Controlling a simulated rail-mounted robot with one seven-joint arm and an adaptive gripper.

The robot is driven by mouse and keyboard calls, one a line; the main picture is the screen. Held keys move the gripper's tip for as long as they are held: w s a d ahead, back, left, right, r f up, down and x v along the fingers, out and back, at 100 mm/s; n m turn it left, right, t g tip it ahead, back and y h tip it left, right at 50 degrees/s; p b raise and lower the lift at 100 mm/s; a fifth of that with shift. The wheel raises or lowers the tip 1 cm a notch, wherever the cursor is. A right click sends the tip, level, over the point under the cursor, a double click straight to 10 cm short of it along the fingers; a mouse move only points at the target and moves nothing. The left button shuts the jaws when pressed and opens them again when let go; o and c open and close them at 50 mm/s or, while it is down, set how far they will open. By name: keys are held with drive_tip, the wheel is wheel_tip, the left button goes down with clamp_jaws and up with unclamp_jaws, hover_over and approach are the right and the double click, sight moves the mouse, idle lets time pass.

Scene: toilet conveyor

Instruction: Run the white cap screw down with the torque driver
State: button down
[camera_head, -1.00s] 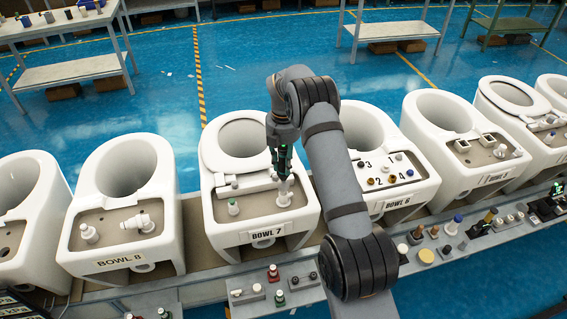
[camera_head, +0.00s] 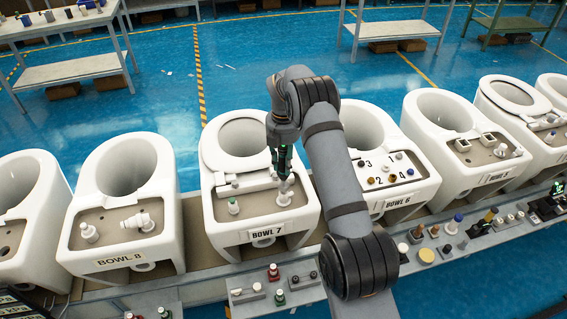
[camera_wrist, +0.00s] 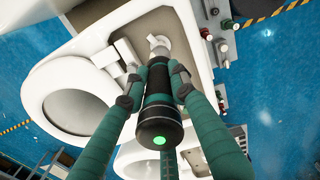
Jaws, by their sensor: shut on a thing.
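My gripper (camera_head: 281,160) is over the right side of the deck of bowl 7 (camera_head: 220,236). In the wrist view, its green fingers (camera_wrist: 154,85) are shut around the black torque driver (camera_wrist: 160,122), which shows a lit green spot on its end. The driver's far end is at a pale fitting (camera_wrist: 159,45) on the deck; in the head view this fitting (camera_head: 285,196) stands just below the gripper. I cannot tell whether the driver touches it. The white cap screw cannot be made out for sure; it may be at this fitting, partly hidden by the driver.
Bowl 8 (camera_head: 75,262) is to the left and bowl 6 (camera_head: 425,197) to the right. Small parts stand on a grey shelf (camera_head: 262,308) in front.

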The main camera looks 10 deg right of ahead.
drive_tip(key=shift+f+b, duration=0.45)
drive_tip(key=shift+f, duration=0.5)
idle(0.7)
drive_tip(key=shift+s+p, duration=0.1)
drive_tip(key=shift+p, duration=0.5)
idle(1.2)
